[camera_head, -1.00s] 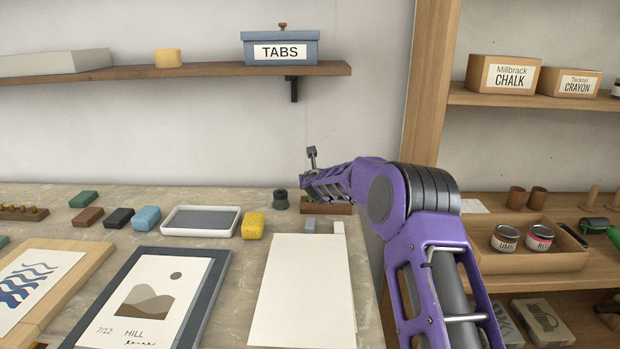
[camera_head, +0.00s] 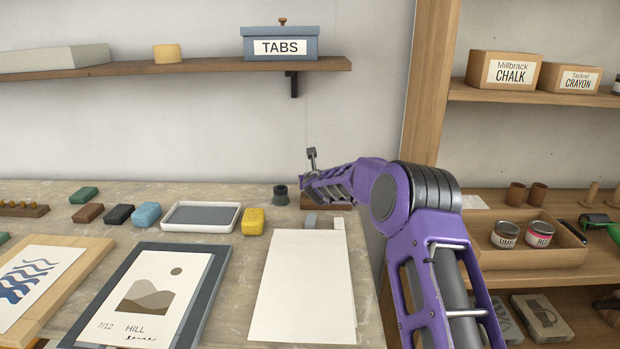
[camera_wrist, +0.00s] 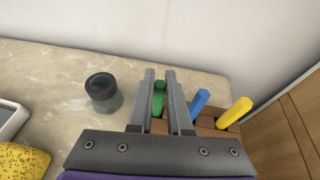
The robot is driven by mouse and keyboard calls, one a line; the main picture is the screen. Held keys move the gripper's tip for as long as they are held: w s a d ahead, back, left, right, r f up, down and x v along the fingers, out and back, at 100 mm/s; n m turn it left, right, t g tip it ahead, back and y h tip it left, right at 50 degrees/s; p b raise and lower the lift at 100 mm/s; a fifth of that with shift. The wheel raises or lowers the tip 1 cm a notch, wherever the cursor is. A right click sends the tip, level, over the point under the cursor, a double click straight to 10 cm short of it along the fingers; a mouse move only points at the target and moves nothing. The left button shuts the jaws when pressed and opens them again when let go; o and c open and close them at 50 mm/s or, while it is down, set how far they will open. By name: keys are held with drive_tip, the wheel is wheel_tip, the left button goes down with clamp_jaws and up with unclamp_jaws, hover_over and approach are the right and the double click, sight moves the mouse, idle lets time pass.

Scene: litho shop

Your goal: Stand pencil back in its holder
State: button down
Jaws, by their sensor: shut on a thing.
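In the wrist view, my gripper (camera_wrist: 162,78) is shut on a green pencil (camera_wrist: 159,100), which is between its two fingers. Below and to the right is a brown wooden holder block (camera_wrist: 208,128). A blue pencil (camera_wrist: 199,103) and a yellow pencil (camera_wrist: 236,110) stand in it. The green pencil is at the block's left part, in line with the other two; I cannot tell whether its lower end is in a hole. In the head view, the holder (camera_head: 340,207) shows partly below the end of my arm; my fingertips and the pencils are not clear there.
A dark round pot (camera_wrist: 104,92) stands left of the holder, also in the head view (camera_head: 280,196). A yellow sponge (camera_head: 253,221), a white tray (camera_head: 236,225) and paper (camera_head: 303,285) lie nearer. The wall is close behind. A wooden shelf upright (camera_head: 428,90) stands at the right.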

drive_tip(key=c, duration=0.8)
unclamp_jaws()
drive_tip(key=shift+o, duration=0.2)
drive_tip(key=v, duration=1.7)
drive_tip(key=shift+s, duration=0.2)
